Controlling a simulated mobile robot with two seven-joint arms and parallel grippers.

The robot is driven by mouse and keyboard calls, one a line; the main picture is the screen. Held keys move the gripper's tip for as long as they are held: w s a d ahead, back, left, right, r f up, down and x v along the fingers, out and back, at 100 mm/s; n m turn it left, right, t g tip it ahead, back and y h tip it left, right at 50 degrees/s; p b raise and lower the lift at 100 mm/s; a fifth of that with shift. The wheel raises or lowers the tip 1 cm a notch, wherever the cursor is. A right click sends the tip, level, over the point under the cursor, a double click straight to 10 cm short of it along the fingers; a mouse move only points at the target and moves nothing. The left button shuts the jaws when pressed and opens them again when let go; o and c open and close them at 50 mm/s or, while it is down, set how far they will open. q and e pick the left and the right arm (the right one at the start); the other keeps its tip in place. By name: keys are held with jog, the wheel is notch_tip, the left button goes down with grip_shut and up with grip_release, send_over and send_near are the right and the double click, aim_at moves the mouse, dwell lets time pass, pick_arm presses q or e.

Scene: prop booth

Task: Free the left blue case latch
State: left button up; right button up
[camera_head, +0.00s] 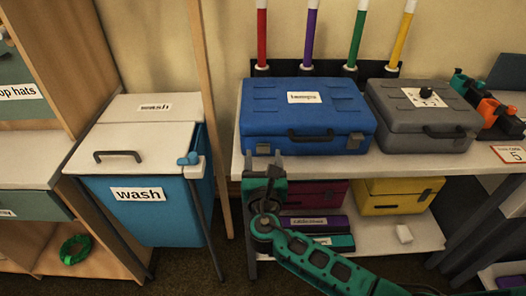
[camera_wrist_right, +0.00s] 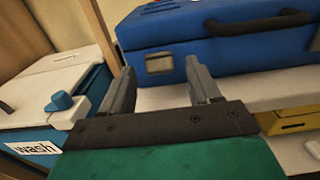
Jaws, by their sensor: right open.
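The blue case (camera_head: 306,115) lies flat and closed on the white shelf top, with a white label on its lid and a dark handle (camera_head: 311,135) on its front. Its left latch (camera_head: 263,148) is a small grey plate low on the front, left of the handle. In the right wrist view the left latch (camera_wrist_right: 159,64) shows ahead, between the two fingers and beyond them. My right gripper (camera_head: 262,168) is open and empty, just below and in front of that latch, apart from it. It also shows in the wrist view (camera_wrist_right: 163,88). My left gripper is not in view.
A grey case (camera_head: 424,115) stands close right of the blue case. A blue wash bin (camera_head: 150,205) with a white lid stands left, past a wooden post. The shelf edge (camera_head: 350,168) lies beside my right gripper. Magenta and yellow cases (camera_head: 398,194) sit below.

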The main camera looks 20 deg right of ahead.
aim_at(263, 150)
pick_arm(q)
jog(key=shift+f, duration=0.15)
pick_arm(e)
jog(key=shift+x, duration=1.5)
